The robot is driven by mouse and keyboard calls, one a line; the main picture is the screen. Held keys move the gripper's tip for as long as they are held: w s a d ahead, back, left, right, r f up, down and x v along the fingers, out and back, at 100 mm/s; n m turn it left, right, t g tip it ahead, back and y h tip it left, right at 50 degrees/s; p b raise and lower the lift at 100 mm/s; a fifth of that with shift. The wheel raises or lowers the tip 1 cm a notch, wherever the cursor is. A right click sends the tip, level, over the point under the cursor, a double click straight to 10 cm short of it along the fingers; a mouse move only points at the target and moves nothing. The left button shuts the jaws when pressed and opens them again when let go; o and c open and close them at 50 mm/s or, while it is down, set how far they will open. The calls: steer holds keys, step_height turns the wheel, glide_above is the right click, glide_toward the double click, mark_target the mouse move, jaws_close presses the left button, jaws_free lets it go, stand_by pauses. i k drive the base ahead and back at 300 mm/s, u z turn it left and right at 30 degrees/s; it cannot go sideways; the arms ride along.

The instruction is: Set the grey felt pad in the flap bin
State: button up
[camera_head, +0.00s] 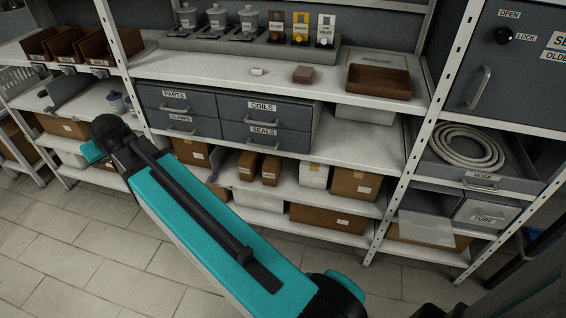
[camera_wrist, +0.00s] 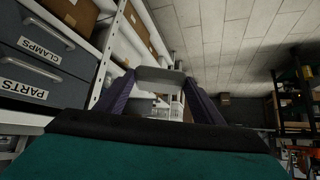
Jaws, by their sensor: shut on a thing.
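My gripper (camera_wrist: 158,88) shows in the wrist view, with two dark purple fingers reaching forward. It is shut on a flat grey piece, the grey felt pad (camera_wrist: 160,78), which spans the gap between the fingertips. The pad is held in the air, beyond the left shelf front. In the head view my arm reaches to the left, and the gripper and pad cannot be made out there. I cannot pick out the flap bin for certain. A grey bin labelled TUBE (camera_head: 487,212) stands low on the right, with a pale panel by its left front.
Drawers labelled PARTS, COILS, CLAMPS and SEALS (camera_head: 222,118) sit under the shelf (camera_head: 220,68). A brown tray (camera_head: 379,82) and small blocks lie on top. A coiled hose (camera_head: 466,146) lies in a right-hand drawer. Cardboard boxes fill lower shelves. The tiled floor (camera_head: 60,245) is clear.

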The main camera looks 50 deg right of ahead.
mark_target(417, 197)
steer(key=z, duration=0.35)
steer(key=k, duration=0.75)
steer(key=z, duration=0.6)
steer(key=k, duration=0.95)
steer(key=u, duration=0.15)
steer(key=i, duration=0.95)
steer(key=z, duration=0.05)
